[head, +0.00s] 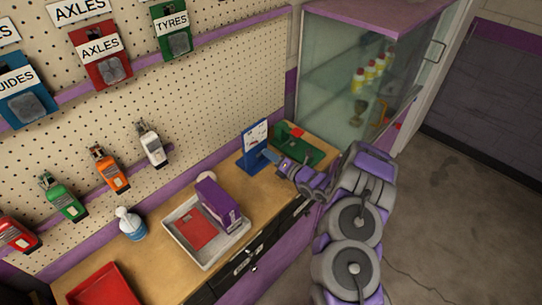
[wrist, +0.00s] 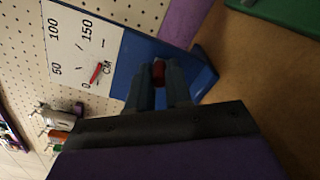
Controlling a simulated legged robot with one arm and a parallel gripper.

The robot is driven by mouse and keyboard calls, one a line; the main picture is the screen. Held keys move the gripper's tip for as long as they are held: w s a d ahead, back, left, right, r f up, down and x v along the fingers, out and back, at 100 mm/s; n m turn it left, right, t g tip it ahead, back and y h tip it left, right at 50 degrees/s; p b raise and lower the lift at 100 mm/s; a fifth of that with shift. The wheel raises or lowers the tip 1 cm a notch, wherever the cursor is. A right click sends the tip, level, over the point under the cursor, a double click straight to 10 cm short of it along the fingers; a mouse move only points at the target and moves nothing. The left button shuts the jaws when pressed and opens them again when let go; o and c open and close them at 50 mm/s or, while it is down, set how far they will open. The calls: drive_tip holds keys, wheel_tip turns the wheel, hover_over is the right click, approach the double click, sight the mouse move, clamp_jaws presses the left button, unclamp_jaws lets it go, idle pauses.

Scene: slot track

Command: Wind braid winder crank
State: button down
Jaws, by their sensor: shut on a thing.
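The blue braid winder (head: 249,160) stands at the back of the wooden bench, and its body also shows in the wrist view (wrist: 203,75). Its white dial panel (head: 256,136) is marked 0, 50, 100, 150 and CM in the wrist view (wrist: 85,45). The red pointer (wrist: 96,75) lies near the 0. My gripper (head: 277,161) is at the winder's right front side. In the wrist view my gripper (wrist: 160,82) is shut on a small dark red knob (wrist: 159,72), which looks like the crank handle. The fingers hide the rest of the crank.
A green board (head: 310,153) with a red piece lies right of the winder. A pale tray (head: 181,240) holding a purple box (head: 217,203) and a red card is to the left. A glass cabinet (head: 335,75) stands behind right. Open floor lies at right.

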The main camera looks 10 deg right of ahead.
drive_tip(key=shift+r+n, duration=0.1)
drive_tip(key=shift+n, duration=0.2)
drive_tip(key=n+b, duration=0.1)
drive_tip(key=r+n+b, duration=0.1)
drive_tip(key=n, duration=0.1)
drive_tip(key=shift+a+n, duration=0.15)
drive_tip(key=shift+n, duration=0.15)
drive_tip(key=n+b, duration=0.2)
drive_tip(key=n, duration=0.1)
drive_tip(key=r+n, duration=0.1)
drive_tip(key=n, duration=0.1)
drive_tip(key=shift+s+a+b, duration=0.35)
drive_tip(key=shift+a+b, duration=0.05)
drive_tip(key=n, duration=0.1)
drive_tip(key=n+b, duration=0.1)
drive_tip(key=n, duration=0.1)
drive_tip(key=n+b, duration=0.1)
drive_tip(key=shift+s+a+r+n, duration=0.15)
drive_tip(key=shift+s+a+n, duration=0.15)
drive_tip(key=shift+a, duration=0.1)
drive_tip(key=shift+s+a+n+b, duration=0.15)
drive_tip(key=shift+n+b, duration=0.4)
drive_tip(key=shift+n, duration=0.15)
drive_tip(key=shift+s+a+n+b, duration=0.1)
drive_tip(key=shift+a+n+b, duration=0.05)
drive_tip(key=shift+n+b, duration=0.5)
drive_tip(key=c, duration=1.3)
unclamp_jaws()
drive_tip(key=shift+o, duration=1.2)
drive_tip(key=shift+r, duration=0.15)
